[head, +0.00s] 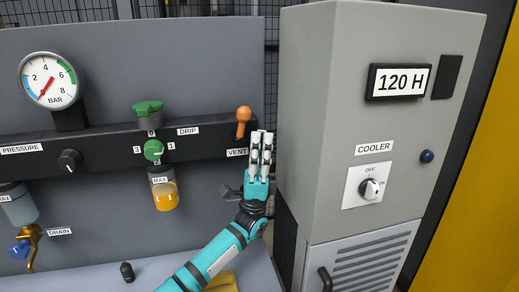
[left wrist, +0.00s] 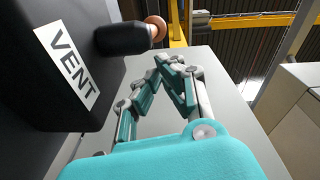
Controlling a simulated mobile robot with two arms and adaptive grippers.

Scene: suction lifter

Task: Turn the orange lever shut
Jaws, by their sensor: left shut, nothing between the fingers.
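The orange lever (head: 243,118) stands upright at the right end of the black bar (head: 100,145), above the VENT label (head: 237,152). Its round end is at the top. My left gripper (head: 260,137) is shut and empty, its fingers pointing up just right of the lever and the label. In the left wrist view, my left fingers (left wrist: 166,62) meet at their tips. The VENT label (left wrist: 68,63) and a dark stem with an orange round end (left wrist: 155,29), likely the lever, are to their left. I see no clear contact with the lever. My right gripper is out of view.
The grey cooler cabinet (head: 330,120) stands close to the right of my left gripper. A green valve knob (head: 153,150) and a bowl of yellow liquid (head: 164,193) are left along the bar. A pressure gauge (head: 48,80) is at far left.

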